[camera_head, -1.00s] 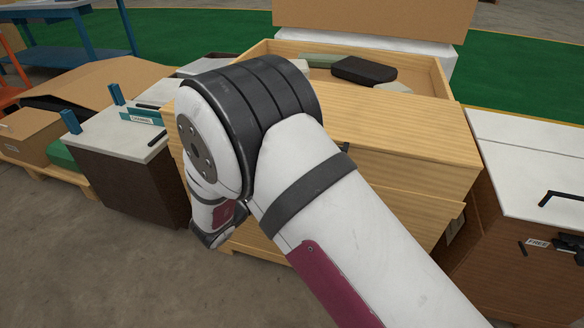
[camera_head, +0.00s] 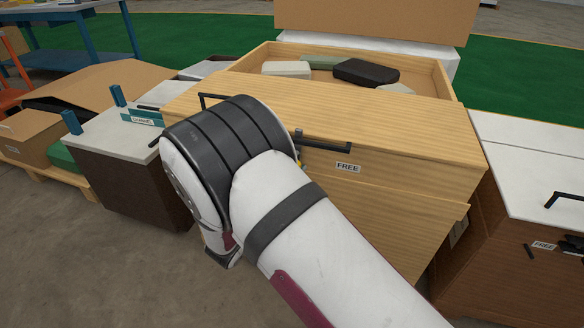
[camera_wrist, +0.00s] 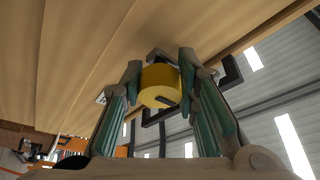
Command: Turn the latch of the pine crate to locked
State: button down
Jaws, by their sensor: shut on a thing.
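The pine crate (camera_head: 400,205) stands in the middle of the head view, its top and front showing. A label (camera_head: 347,168) on its front reads FREE. Beside the label, a small yellow part of the latch (camera_head: 300,165) peeks out past my arm; the rest is hidden. In the wrist view, the two fingers of my gripper (camera_wrist: 160,84) are shut on a yellow cylindrical knob (camera_wrist: 160,88), close under the pale wood. My gripper is hidden behind my arm in the head view. The latch's exact angle cannot be told.
A black bar handle (camera_head: 328,147) runs along the pine crate's front edge, partly behind my arm. A brown crate (camera_head: 510,240), also labelled FREE, stands close on the right. A dark brown cabinet (camera_head: 140,185) stands on the left. Bare floor lies at front left.

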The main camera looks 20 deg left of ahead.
jog(key=shift+d+f, duration=0.1)
jog(key=shift+d, duration=0.05)
dwell(0.3)
jog(key=c, duration=1.2)
grip_release()
jog(key=v, duration=1.2)
